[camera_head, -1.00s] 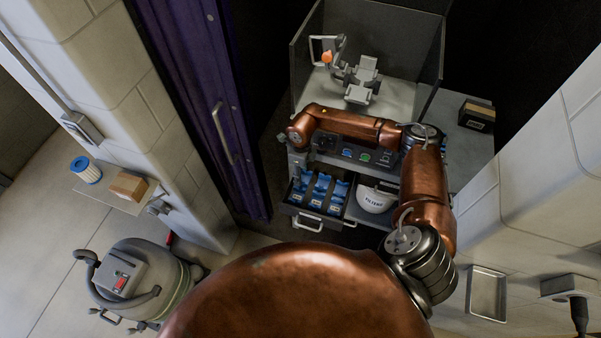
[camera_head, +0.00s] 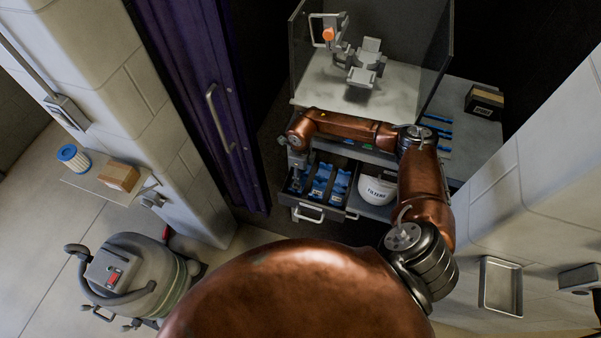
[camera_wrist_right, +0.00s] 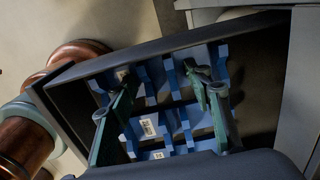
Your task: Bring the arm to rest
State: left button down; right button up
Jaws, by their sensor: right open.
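My right arm, copper-coloured with dark joints, reaches in from the lower right in the head view and bends left across the front of the cabinet. Its right gripper (camera_head: 298,160) is small and partly hidden there, over the left side of the open drawer (camera_head: 309,214). In the right wrist view the gripper (camera_wrist_right: 158,72) is open, its two greenish fingers apart above blue slotted holders (camera_wrist_right: 150,128) in the drawer. Nothing shows held between the fingers. My left gripper is not in view.
A white labelled container (camera_head: 375,190) sits right of the holders. A clear-walled booth (camera_head: 372,100) with a grey fixture (camera_head: 366,68) stands behind the arm. A purple door (camera_head: 190,90) is close on the left, a block wall on the right. A vacuum (camera_head: 140,275) stands lower left.

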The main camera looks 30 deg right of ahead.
dwell(0.6)
grip_shut()
dwell(0.6)
dwell(0.5)
jog(key=shift+r+p, duration=0.35)
jog(key=shift+r, duration=0.4)
dwell(0.8)
notch_tip(320, 180, up, 7)
jog(key=p, duration=0.4)
jog(key=shift+r, duration=0.15)
dwell(1.1)
